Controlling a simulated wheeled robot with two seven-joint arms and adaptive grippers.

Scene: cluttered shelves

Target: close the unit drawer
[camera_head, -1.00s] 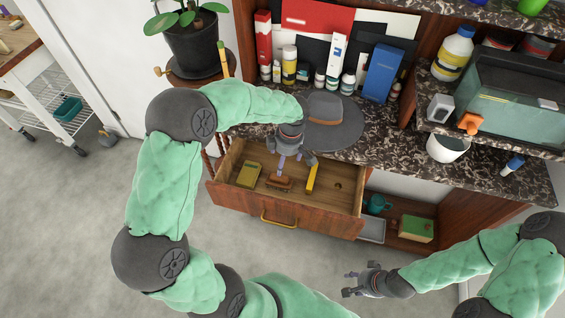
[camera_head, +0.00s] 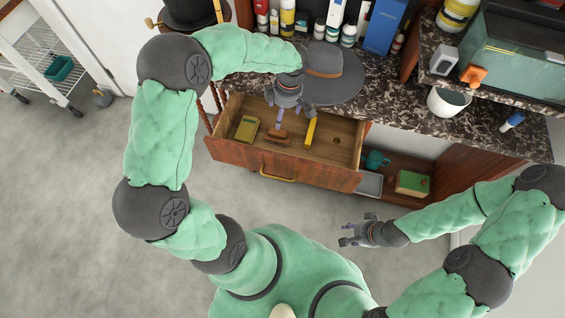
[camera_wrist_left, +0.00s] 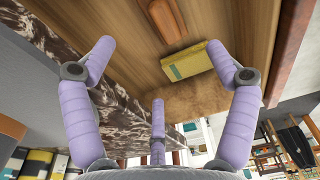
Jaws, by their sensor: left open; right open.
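The unit drawer (camera_head: 233,157) stands pulled out below the marble counter, with a yellow handle (camera_head: 278,173) on its front. Inside lie a yellow-green box (camera_head: 246,129), a brown brush (camera_head: 277,137) and a yellow stick-like item (camera_head: 311,131). My left gripper (camera_head: 279,118) is over the back part of the drawer, fingers pointing down. In the left wrist view its fingers (camera_wrist_left: 166,75) are spread, with the yellow-green box (camera_wrist_left: 188,62) and the brown brush (camera_wrist_left: 167,20) beyond them. Whether it touches the drawer I cannot tell.
A grey hat (camera_head: 334,78) lies on the marble counter (camera_head: 395,108) just behind my left gripper. A white cup (camera_head: 446,99) stands farther right. An open shelf below holds a teal mug (camera_head: 375,159) and a green-yellow box (camera_head: 412,183). The floor before the drawer is clear.

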